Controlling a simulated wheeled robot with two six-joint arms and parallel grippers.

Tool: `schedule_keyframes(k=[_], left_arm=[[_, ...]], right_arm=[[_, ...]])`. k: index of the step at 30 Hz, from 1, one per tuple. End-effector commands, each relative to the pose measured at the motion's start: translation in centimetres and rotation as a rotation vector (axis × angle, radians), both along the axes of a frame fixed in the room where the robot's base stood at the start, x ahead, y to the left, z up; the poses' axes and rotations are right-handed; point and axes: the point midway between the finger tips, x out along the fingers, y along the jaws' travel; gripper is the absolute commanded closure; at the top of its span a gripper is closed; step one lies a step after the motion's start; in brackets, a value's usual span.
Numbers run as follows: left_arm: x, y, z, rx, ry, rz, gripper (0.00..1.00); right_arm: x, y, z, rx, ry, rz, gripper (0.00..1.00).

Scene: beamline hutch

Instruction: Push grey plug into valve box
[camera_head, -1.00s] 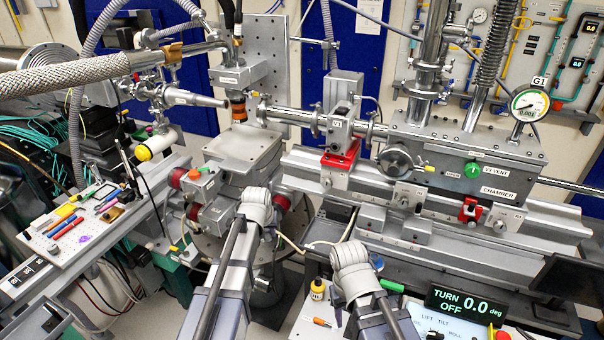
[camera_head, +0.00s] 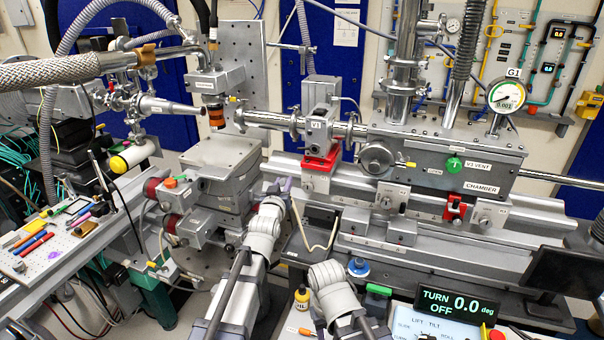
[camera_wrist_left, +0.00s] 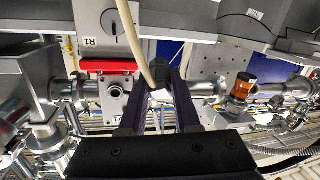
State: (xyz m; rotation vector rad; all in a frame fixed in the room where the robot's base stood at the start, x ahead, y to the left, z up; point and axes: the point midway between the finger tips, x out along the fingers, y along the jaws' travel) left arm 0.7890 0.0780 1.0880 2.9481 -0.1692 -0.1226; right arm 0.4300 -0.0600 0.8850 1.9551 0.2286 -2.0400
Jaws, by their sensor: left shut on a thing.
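My left gripper (camera_head: 281,186) is raised beside the beamline rail; its dark fingers (camera_wrist_left: 158,88) fill the middle of the left wrist view. They are shut on the grey plug (camera_wrist_left: 156,68), which shows as a small dark body with a cream cable (camera_wrist_left: 133,40). The cable also hangs in the head view (camera_head: 318,246), where the plug itself is hard to make out. The valve box (camera_head: 320,123), marked V1, stands on a red base up and right of the gripper. It shows in the left wrist view (camera_wrist_left: 115,90), left of the fingers and apart from them. My right gripper is hidden behind its wrist.
The rail (camera_head: 420,250) and its labelled carriers run right. A beam pipe (camera_head: 265,121) joins the valve box on the left. A square stage (camera_head: 222,158) stands left of my left gripper.

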Motion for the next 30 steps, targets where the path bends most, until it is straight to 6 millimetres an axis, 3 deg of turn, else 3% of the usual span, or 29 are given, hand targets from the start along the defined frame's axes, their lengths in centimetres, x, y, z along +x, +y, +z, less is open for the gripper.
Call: schedule_keyframes(k=[16, 30], left_arm=[[-0.2, -1.5, 2.1, -0.027, -0.125, -0.021, 1.0], [-2.6, -5.5, 6.6, -0.108, -0.425, -0.105, 1.0]], right_arm=[[0.0, 0.0, -0.7, 0.0, 0.0, 0.0, 0.5], [0.0, 0.0, -2.8, 0.0, 0.0, 0.0, 0.5]])
